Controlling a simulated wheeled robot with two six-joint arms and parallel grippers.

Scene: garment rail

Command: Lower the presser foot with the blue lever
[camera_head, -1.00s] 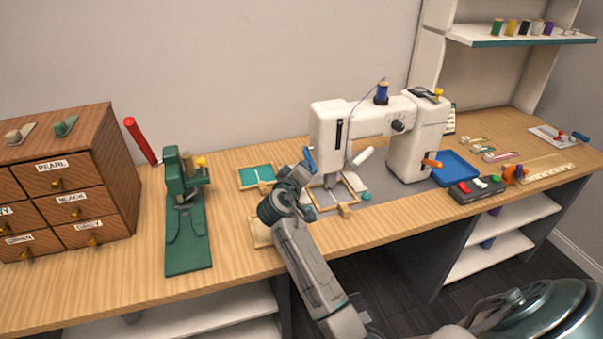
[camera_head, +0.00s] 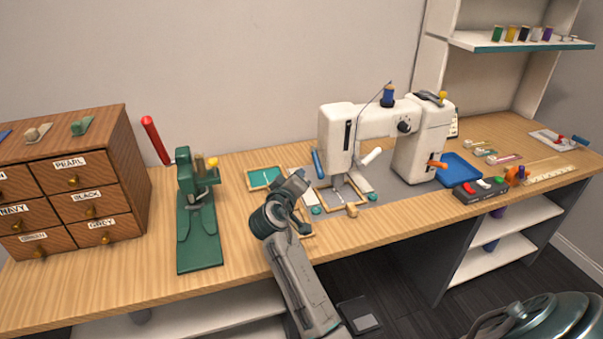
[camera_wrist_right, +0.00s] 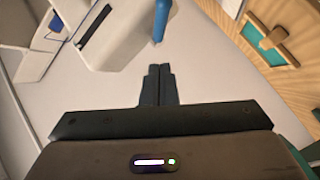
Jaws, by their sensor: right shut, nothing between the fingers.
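The white sewing machine (camera_head: 337,130) stands on the table. Its blue lever (camera_head: 317,163) hangs on the left side of the head, slightly tilted. It also shows at the top of the wrist view (camera_wrist_right: 161,20). The presser foot (camera_head: 338,183) is under the head, above a wooden frame (camera_head: 326,204); its exact height is too small to tell. My right gripper (camera_head: 303,180) is left of the lever and apart from it. In the wrist view its fingers (camera_wrist_right: 158,72) are together and empty, with the lever beyond the tips. My left gripper is out of view.
A green press (camera_head: 197,225) with a red handle stands to the left, beside a wooden drawer cabinet (camera_head: 80,190). A small teal-filled frame (camera_head: 265,178) lies behind my right gripper. A blue tray (camera_head: 460,170) and a button box (camera_head: 481,190) are at the right.

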